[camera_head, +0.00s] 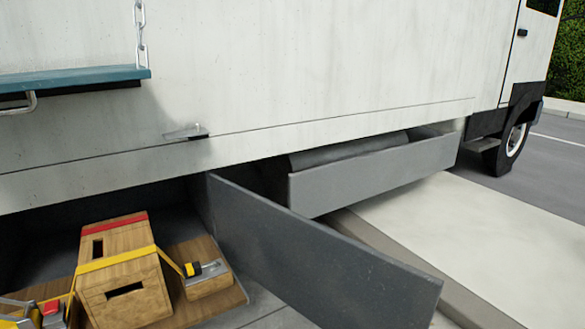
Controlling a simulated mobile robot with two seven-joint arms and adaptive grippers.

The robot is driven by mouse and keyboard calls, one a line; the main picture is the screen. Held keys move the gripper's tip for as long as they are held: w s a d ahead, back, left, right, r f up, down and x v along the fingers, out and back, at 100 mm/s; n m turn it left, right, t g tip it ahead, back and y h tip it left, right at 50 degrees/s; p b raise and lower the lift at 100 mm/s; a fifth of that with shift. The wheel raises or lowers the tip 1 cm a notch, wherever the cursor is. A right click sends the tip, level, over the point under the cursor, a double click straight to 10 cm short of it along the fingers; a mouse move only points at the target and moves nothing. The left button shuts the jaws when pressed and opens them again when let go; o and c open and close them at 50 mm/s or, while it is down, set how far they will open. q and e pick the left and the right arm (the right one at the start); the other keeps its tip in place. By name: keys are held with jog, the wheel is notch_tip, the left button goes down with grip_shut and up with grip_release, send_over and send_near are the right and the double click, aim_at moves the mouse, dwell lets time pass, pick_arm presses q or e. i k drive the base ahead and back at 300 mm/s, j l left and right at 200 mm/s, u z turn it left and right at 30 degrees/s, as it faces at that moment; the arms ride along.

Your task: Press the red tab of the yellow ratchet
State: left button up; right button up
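A wooden box (125,290) with dark hand slots stands in an open compartment under the truck body. A yellow strap (115,259) runs over the box and down both sides, and a red strap (122,222) crosses its top farther back. At the lower left, a metal ratchet piece with a red tab (51,307) sits by the yellow strap, partly cut off by the picture edge. On the right side, the yellow strap reaches a metal piece with a yellow and black part (195,269) on a wooden block.
A grey open door panel (325,260) sticks out right of the box. Beyond it is an open grey drawer (375,172) with a dark roll in it. A teal shelf (75,77) hangs on a chain at upper left. Pale pavement (490,240) at right is clear.

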aim_at(50, 308)
jog(key=u, duration=1.3)
